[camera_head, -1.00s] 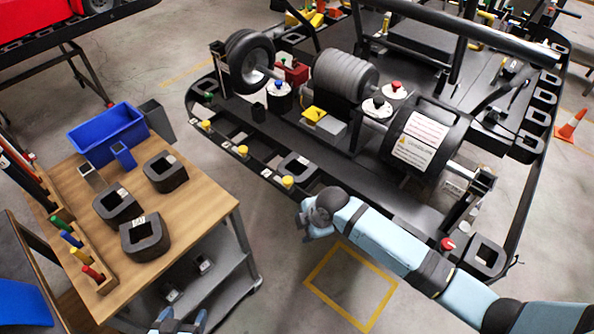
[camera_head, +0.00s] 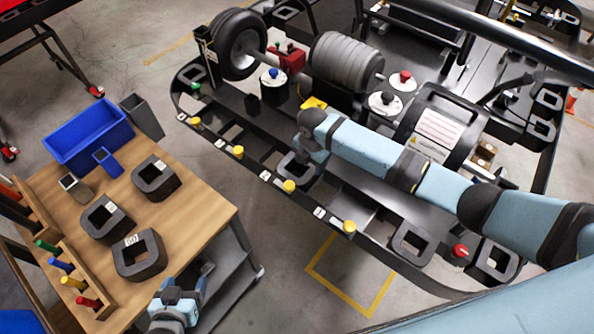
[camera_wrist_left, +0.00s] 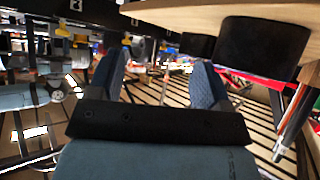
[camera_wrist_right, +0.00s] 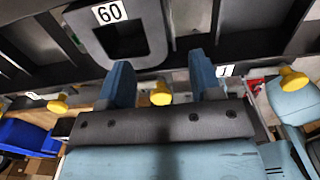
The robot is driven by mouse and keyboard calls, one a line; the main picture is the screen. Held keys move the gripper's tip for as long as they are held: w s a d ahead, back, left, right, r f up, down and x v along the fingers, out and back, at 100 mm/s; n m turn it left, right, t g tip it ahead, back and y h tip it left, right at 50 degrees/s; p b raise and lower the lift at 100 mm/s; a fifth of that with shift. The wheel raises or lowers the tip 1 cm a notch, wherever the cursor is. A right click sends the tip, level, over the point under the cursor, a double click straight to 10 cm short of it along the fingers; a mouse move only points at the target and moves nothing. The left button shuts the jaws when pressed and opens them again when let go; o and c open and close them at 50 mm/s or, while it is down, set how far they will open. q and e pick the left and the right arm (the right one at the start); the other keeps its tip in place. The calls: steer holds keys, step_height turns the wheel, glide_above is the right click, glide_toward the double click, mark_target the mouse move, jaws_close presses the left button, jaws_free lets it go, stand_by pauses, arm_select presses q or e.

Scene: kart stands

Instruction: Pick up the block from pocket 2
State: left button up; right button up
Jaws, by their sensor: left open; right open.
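In the right wrist view the block (camera_wrist_right: 150,22) bears a white label "60". A label "1" (camera_wrist_right: 225,71) marks the neighbouring pocket to the right; the block's own pocket label is not readable. My right gripper (camera_head: 314,164) is open and empty, close over the block's right side in the head view. Its fingers (camera_wrist_right: 158,66) point toward the block's near edge; I cannot tell if they touch. My left gripper (camera_head: 182,287) is open and empty beside the workbench.
The wooden workbench (camera_head: 195,215) holds several dark blocks, a blue bin (camera_head: 88,140) and a rack of coloured handles (camera_head: 70,265). Yellow knobs (camera_head: 289,186) stand along the rail. A large wheel (camera_head: 237,45) and ribbed drum (camera_head: 346,68) rise behind. The floor between bench and kart is clear.

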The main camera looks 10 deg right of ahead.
mark_target(308, 176)
step_height(308, 176, down, 3)
steer(key=shift+w+r+b, duration=0.1)
steer(key=shift+r+b, duration=0.05)
steer(key=shift+b, duration=0.15)
steer(key=shift+f, duration=0.35)
steer(key=f+b, duration=0.4)
steer(key=b, duration=0.1)
steer(key=shift+a+f, duration=0.35)
steer(key=shift+f+b, duration=0.2)
steer(key=shift+b, duration=0.2)
steer(key=shift+r, duration=0.15)
steer(key=c, duration=1.1)
arm_select(q)
steer(key=shift+m, duration=0.3)
steer(key=f, duration=0.3)
steer(key=w+f, duration=0.1)
steer(key=shift+d+f, duration=0.3)
steer(key=shift+f, duration=0.05)
steer(key=shift+f, duration=0.1)
